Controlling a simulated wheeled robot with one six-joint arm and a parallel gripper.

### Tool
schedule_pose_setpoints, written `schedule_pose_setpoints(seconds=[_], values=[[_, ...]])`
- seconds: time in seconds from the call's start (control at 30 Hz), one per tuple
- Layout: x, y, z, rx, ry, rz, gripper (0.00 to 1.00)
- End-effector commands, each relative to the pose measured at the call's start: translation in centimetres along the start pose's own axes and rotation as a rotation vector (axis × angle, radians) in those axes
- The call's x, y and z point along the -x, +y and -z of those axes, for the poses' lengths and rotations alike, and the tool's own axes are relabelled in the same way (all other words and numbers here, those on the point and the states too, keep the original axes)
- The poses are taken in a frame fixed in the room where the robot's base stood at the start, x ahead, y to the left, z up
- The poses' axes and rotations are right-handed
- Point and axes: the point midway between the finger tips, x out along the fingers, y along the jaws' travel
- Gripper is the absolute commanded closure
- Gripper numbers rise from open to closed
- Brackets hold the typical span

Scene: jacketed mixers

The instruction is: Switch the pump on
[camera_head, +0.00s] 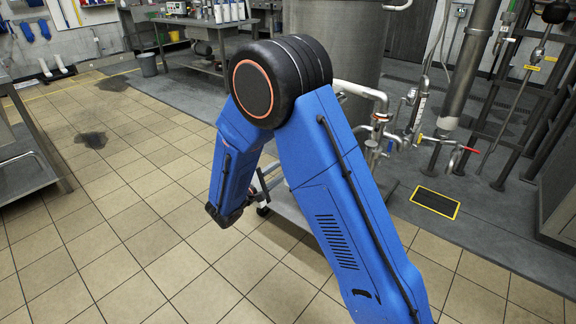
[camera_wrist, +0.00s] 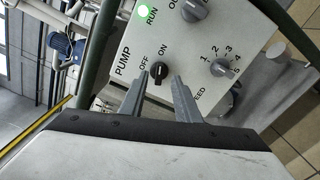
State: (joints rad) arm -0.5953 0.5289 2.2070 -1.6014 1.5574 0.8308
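In the wrist view, a black pump knob (camera_wrist: 158,70) sits on a pale control panel (camera_wrist: 196,45), with OFF and ON printed around it and PUMP beside it. I cannot tell for certain which mark the knob points to. My gripper (camera_wrist: 160,78) is open, with one finger on each side of the knob. I cannot tell whether the fingers touch it. A green RUN light (camera_wrist: 143,13) is lit on the same panel. In the head view, my blue arm bends down in the middle and I cannot make out the knob.
A large steel vessel (camera_head: 345,45) with pipes and valves (camera_head: 385,125) stands behind my arm.

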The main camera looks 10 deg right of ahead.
Motion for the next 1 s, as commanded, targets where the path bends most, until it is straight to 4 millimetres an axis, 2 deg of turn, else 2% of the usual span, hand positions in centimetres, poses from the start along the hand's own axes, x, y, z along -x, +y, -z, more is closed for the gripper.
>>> schedule_pose_setpoints(seconds=[0.3, 0.53, 0.73, 1.0], values=[[6.0, 0.0, 0.1, 0.0, 0.004, -0.001, 0.7], [9.6, 0.0, 0.1, 0.0, 0.003, 0.0, 0.7], [11.4, -0.1, 0.0, 0.0, 0.001, 0.0, 0.7], [11.8, -0.1, 0.0, 0.001, 0.0, 0.0, 0.7]])
